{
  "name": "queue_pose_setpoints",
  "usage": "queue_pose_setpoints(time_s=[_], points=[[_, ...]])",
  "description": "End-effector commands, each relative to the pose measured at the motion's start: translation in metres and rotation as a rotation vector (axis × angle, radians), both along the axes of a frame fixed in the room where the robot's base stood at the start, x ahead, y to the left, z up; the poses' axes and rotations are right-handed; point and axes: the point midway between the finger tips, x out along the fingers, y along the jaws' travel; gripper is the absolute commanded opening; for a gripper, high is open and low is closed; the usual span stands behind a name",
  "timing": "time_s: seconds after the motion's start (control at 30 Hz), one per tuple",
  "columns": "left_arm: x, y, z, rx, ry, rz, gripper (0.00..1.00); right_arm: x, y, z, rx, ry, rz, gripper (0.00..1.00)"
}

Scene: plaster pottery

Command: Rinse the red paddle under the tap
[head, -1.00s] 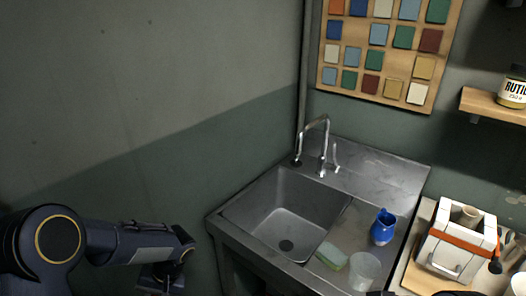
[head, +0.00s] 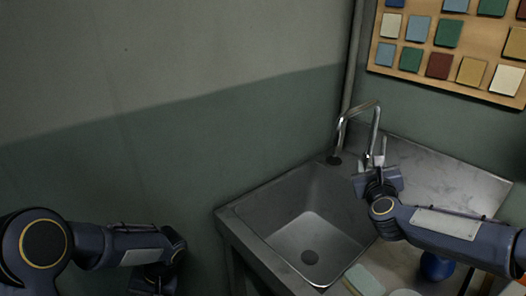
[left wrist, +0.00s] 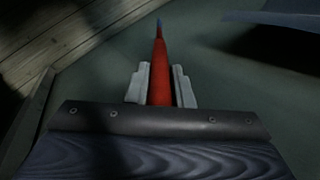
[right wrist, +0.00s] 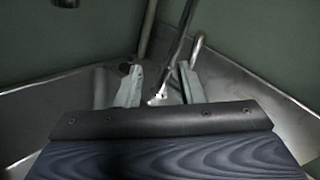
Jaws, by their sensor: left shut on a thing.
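The metal tap (head: 362,125) arches over the sink (head: 245,222) in the head view. No water stream shows. In the left wrist view my left gripper (left wrist: 161,70) is shut on the red paddle (left wrist: 158,88), a slim red shape with a dark tip pointing away. The head view shows my left wrist at lower left, but not the paddle.
A green-and-pale sponge (head: 363,281) and the rim of a clear cup (head: 404,293) are on the counter right of the basin. A blue jug (head: 436,266) is partly hidden behind my right arm. A tile board (head: 450,45) hangs above. The basin is empty.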

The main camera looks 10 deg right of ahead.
Motion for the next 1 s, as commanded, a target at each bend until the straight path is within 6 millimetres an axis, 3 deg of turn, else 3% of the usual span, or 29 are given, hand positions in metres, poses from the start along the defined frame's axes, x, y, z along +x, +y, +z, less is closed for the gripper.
queue_pose_setpoints(time_s=[0.03,0.1,0.27,0.8,1.0], points=[[0.000,0.000,-0.005,0.000,0.000,0.000,0.00,-0.004,-0.017,-0.002,0.058,-0.045,-0.050,0.35],[0.000,0.000,-0.006,0.000,0.000,0.001,0.00,-0.009,-0.031,0.001,0.112,-0.093,-0.095,0.35],[0.000,0.000,-0.007,0.000,0.000,0.001,0.00,-0.009,-0.046,0.005,0.163,-0.141,-0.138,0.35],[0.000,0.000,0.006,0.000,0.000,0.001,0.00,0.073,-0.092,0.007,0.163,-0.140,-0.137,0.35],[0.000,0.000,0.008,0.000,0.000,0.001,0.00,0.089,-0.101,0.005,0.160,-0.138,-0.136,0.35]])
